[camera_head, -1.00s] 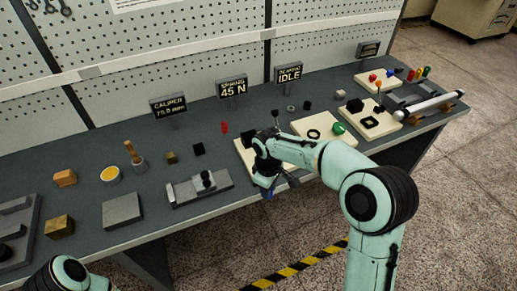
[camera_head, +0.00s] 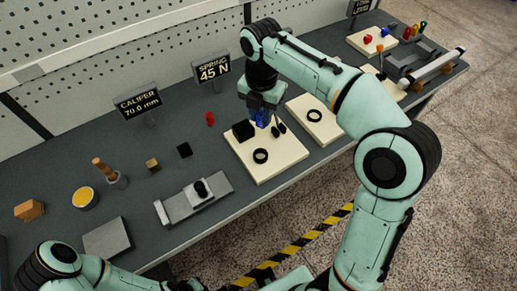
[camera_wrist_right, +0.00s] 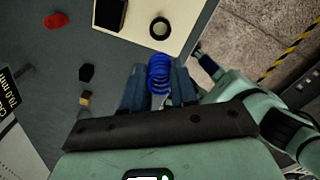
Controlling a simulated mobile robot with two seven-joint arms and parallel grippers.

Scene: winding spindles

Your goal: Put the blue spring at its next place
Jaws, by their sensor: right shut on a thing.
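My right gripper (camera_head: 262,116) points down and is shut on the blue spring (camera_head: 262,119). It holds the spring over the back part of a cream board (camera_head: 277,169), beside a black block (camera_head: 243,131) and behind a black ring (camera_head: 260,156). In the right wrist view the spring (camera_wrist_right: 159,73) sits between the two fingers (camera_wrist_right: 160,88), its coils visible. I cannot tell its height above the board. My left arm shows at the bottom left of the head view; its jaws are not clear.
A second cream board (camera_head: 328,134) with another black ring (camera_head: 315,116) lies to the right. A grey fixture (camera_head: 193,200), a red piece (camera_head: 210,118) and a small black cube (camera_head: 184,150) lie to the left. The "SPRING 45 N" sign (camera_head: 212,69) stands behind.

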